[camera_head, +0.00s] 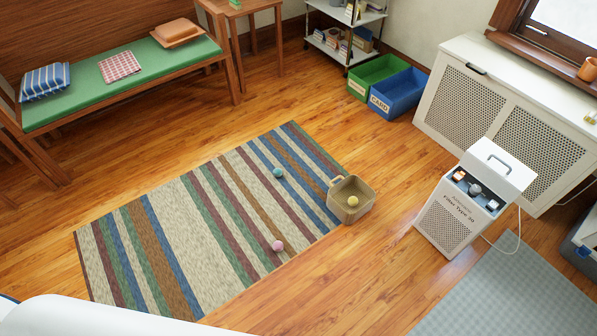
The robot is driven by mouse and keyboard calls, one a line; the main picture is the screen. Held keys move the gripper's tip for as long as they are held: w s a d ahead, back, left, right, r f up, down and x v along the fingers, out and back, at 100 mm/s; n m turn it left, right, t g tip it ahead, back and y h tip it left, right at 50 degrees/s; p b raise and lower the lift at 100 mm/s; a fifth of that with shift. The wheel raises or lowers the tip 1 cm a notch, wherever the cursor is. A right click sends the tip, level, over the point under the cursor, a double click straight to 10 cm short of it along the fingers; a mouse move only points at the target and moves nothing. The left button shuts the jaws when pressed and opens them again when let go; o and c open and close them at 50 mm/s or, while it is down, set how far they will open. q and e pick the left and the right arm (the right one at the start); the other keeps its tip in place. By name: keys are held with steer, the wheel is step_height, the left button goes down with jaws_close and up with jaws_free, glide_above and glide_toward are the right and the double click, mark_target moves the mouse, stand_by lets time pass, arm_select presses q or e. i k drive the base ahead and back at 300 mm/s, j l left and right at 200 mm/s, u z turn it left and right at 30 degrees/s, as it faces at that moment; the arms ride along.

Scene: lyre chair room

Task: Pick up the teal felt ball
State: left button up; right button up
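The teal felt ball (278,172) lies on the striped rug (170,250), near the rug's upper right part and to the left of a basket. Nothing touches it in this view. Neither of my grippers shows in the head view.
A pink ball (277,245) lies on the rug's lower right edge. A white filter unit (462,205) with a cable stands to the right. A green bench (90,92) is at the upper left. Wooden floor lies between.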

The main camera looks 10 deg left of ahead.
mark_target(277, 172)
steer(key=i+j+z, duration=0.2)
steer(key=j+z, duration=0.25)
steer(key=i+j+z, duration=0.15)
steer(key=z, duration=0.3)
steer(key=k+j, duration=0.05)
steer(key=j, duration=0.05)
